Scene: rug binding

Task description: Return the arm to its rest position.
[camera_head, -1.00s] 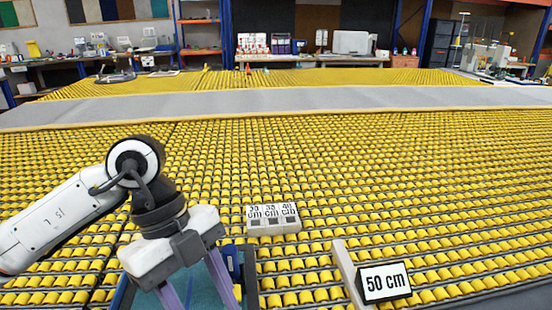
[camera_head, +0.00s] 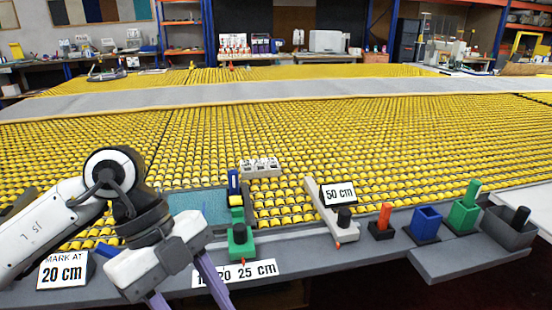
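My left gripper (camera_head: 186,288) reaches in from the left over the table's front edge. Its two purple fingers point down and stand apart, with nothing seen between them; the tips run to the bottom of the picture. The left arm is bent at a dark wrist joint, low over the front left of the table. My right gripper is not in view.
A "MARK AT 20 cm" sign (camera_head: 63,270) stands left of my gripper. A green block (camera_head: 241,241) and a teal mat (camera_head: 196,205) lie close by. A "50 cm" sign (camera_head: 338,194), blue cup (camera_head: 426,222), green holder (camera_head: 463,215) and grey tray (camera_head: 508,228) stand rightward.

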